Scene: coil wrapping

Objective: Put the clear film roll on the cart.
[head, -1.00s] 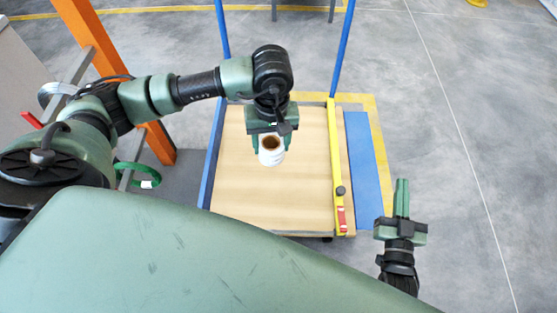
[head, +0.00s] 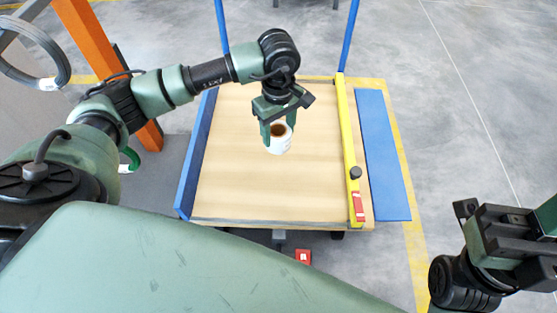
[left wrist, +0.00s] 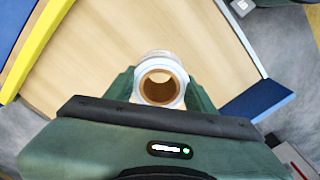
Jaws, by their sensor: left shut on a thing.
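The clear film roll (head: 278,146), a short whitish cylinder with a brown core, is held in my left gripper (head: 279,131). The fingers are shut on its sides. In the left wrist view the roll (left wrist: 160,90) sits between the green fingers with its open core facing the camera. The cart (head: 225,175) has a light wood bed under the roll. I cannot tell whether the roll touches the bed. My right gripper (head: 510,235) is at the right edge, clear of the cart; its fingertips are not clearly shown.
A yellow bar (head: 347,130) with a black knob and red block runs along the cart's right side. A blue board (head: 195,155) edges its left. A blue strip (head: 383,155) lies to the right. An orange post (head: 88,45) and black coil (head: 55,70) stand left. Most of the bed is bare.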

